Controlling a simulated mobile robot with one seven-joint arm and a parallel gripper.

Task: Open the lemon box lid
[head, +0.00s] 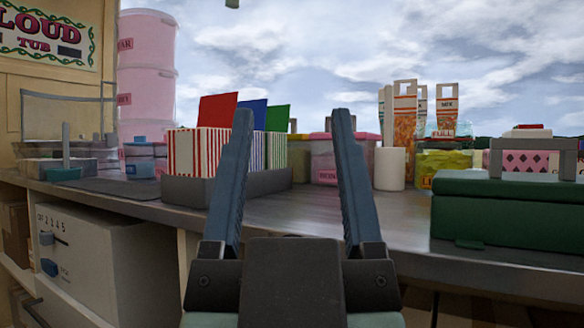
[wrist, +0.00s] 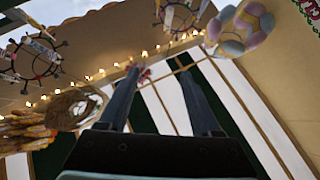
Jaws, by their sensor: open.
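A yellow box (head: 436,164) marked with a partly hidden label starting with "L" stands at the back right of the counter in the head view; I take it for the lemon box. Its lower right is hidden behind a green case, and I cannot make out clearly how its lid sits. My gripper (head: 293,118) is open and empty, pointing up in front of the counter, left of the yellow box and apart from it. In the wrist view the open jaws (wrist: 160,76) point at the tent ceiling, with nothing between them.
The dark green case (head: 500,222) fills the counter's right front. A pink box (head: 324,160) and a white cylinder (head: 389,169) stand left of the yellow box. A grey tray (head: 190,190) holds striped boxes. Bare counter (head: 400,212) lies in the middle.

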